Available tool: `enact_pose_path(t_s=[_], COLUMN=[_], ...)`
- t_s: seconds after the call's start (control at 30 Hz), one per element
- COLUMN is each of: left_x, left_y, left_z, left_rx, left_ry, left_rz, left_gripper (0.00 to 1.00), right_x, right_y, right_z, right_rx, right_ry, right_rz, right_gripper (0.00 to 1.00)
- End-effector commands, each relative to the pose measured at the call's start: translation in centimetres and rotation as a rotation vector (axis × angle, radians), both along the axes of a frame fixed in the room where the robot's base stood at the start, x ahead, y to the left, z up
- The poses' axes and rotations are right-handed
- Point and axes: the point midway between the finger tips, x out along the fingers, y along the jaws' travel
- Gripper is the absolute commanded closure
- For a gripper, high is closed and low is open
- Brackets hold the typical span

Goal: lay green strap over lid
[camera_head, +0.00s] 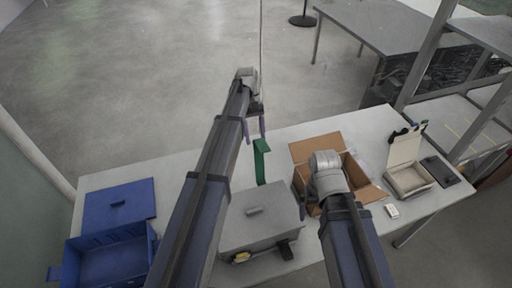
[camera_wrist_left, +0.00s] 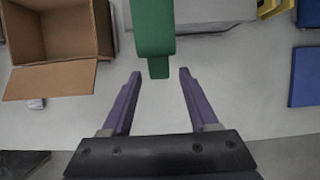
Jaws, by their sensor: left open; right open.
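My left gripper (camera_head: 256,132) is open just beyond the strap, fingers pointing down. In the left wrist view the strap (camera_wrist_left: 153,30) comes from the top, and its end lies at the mouth of the open fingers (camera_wrist_left: 160,73), with clear gaps on both sides. Nothing is gripped. My right gripper (camera_head: 304,194) is open between the grey box and the cardboard box; its fingers are partly hidden by its wrist.
An open cardboard box (camera_head: 317,146) stands right of the strap. A blue crate (camera_head: 108,262) and a blue lid (camera_head: 118,203) are at the left. A cream case (camera_head: 405,178) and a small white box (camera_head: 392,211) are at the right. The table behind the strap is bare.

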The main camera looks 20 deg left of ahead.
Motion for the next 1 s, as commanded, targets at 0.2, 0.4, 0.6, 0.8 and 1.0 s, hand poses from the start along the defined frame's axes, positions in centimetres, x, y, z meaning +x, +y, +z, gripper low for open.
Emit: enact_pose_path(t_s=[0.2,0.4,0.6,0.8,1.0], left_x=[-0.8,-0.8,-0.8,-0.8,-0.8], left_y=[-0.5,-0.6,-0.6,-0.6,-0.6], left_z=[-2.5,-2.5,-2.4,-2.4,-2.4], left_rx=[0.0,0.0,0.0,0.0,0.0], left_ry=[0.0,0.0,0.0,0.0,0.0], left_rz=[0.0,0.0,0.0,0.0,0.0], left_gripper=[0.4,0.4,0.49,0.72,0.94], right_x=[0.0,0.0,0.0,0.0,0.0], right_y=[0.0,0.0,0.0,0.0,0.0], right_z=[-2.5,-2.5,-2.4,-2.4,-2.4], right_rx=[0.0,0.0,0.0,0.0,0.0], right_ry=[0.0,0.0,0.0,0.0,0.0], right_rz=[0.0,-0.001,-0.001,-0.001,-0.001], right_gripper=[0.0,0.0,0.0,0.0,0.0])
